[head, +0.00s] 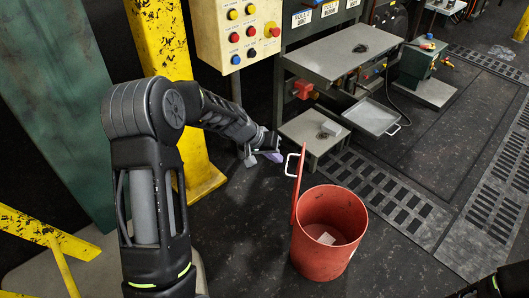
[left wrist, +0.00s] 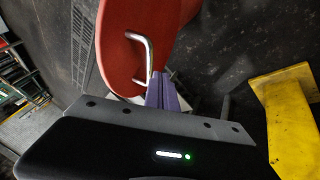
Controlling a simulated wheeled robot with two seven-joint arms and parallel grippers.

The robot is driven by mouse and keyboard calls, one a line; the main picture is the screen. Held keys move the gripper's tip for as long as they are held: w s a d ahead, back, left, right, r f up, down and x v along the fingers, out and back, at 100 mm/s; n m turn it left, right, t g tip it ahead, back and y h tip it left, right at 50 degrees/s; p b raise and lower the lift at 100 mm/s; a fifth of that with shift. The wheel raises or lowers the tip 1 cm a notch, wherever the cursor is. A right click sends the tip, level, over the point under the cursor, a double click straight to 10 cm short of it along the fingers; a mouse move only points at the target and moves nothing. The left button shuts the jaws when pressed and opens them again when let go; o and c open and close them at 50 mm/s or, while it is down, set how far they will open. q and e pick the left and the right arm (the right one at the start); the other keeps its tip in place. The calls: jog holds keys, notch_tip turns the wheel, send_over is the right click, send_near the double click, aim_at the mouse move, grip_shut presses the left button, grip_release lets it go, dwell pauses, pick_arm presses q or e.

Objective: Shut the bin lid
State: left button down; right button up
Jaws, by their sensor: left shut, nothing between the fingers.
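The red bin (head: 328,238) stands on the dark floor with its mouth open upward and a small pale block (head: 326,239) inside. Its red lid (head: 299,186) is raised, standing nearly upright on the bin's left edge, with a metal loop handle (head: 290,163) on its left face. My left gripper (head: 272,156) is left of the handle, its purple fingers shut and empty. In the left wrist view the fingertips (left wrist: 164,82) are right beside the handle (left wrist: 148,58) and in front of the lid (left wrist: 125,50). I cannot tell whether they touch. My right gripper is not in view.
A yellow post (head: 165,50) and a control box with coloured buttons (head: 238,30) stand behind my left arm. A grey machine table (head: 343,50) with a low step (head: 312,133) stands behind the bin. Floor grates (head: 375,185) lie to the right. The floor around the bin's front is clear.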

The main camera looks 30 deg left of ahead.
pick_arm(q)
jog(key=shift+w+d+f, duration=0.15)
jog(key=shift+d, duration=0.25)
